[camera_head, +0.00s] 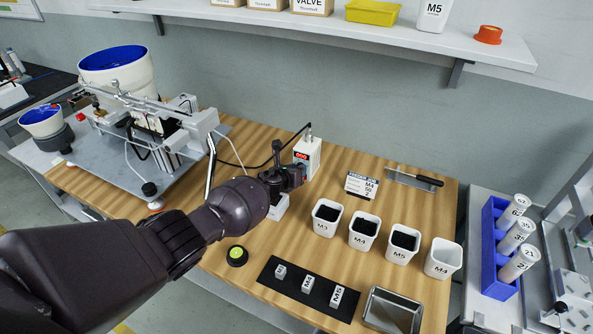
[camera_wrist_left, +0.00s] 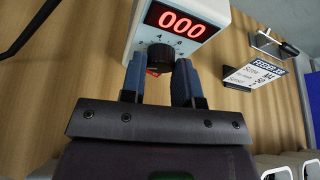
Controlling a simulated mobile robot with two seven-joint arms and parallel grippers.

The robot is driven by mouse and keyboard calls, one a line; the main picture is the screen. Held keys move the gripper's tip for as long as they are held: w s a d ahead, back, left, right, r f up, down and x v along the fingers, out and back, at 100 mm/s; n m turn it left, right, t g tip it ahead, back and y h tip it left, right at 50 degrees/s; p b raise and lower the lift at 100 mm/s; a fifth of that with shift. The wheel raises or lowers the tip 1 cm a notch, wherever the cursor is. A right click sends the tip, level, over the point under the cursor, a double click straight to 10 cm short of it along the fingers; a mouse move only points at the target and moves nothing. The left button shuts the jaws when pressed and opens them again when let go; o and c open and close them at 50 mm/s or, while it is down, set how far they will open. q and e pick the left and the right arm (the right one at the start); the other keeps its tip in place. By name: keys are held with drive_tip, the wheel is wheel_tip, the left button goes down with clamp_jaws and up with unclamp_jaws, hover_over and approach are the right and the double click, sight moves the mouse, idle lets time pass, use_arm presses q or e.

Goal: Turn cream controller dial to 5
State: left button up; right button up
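The cream controller (camera_head: 308,156) stands upright on the wooden table, with a lit red display. In the left wrist view its display (camera_wrist_left: 180,23) reads 000. Its black dial (camera_wrist_left: 160,57) sits below the display, with a small red part beside its lower edge. My left gripper (camera_wrist_left: 160,72) is at the controller's front, one finger on each side of the dial. I cannot tell whether the fingers touch the dial. In the head view my left gripper (camera_head: 292,178) hides the dial and the controller's lower front. My right gripper is not in view.
A feeder machine (camera_head: 150,118) stands at the left. White bins (camera_head: 326,217) with labels line the right front, near a black mat (camera_head: 270,275), a metal tray (camera_head: 393,309) and a feeder card (camera_head: 361,186). A black cable runs behind the controller. A green-topped button (camera_head: 237,255) sits in front.

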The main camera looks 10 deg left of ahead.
use_arm(q)
drive_tip(key=shift+c, duration=0.9)
drive_tip(key=shift+d+m+y+p, duration=0.15)
drive_tip(key=shift+m+y+p, duration=0.3)
drive_tip(key=shift+m+y, duration=0.65)
drive_tip(key=shift+m, duration=0.3)
drive_tip(key=o, duration=0.9)
drive_tip(key=shift+o, duration=0.2)
drive_tip(key=shift+s, duration=0.1)
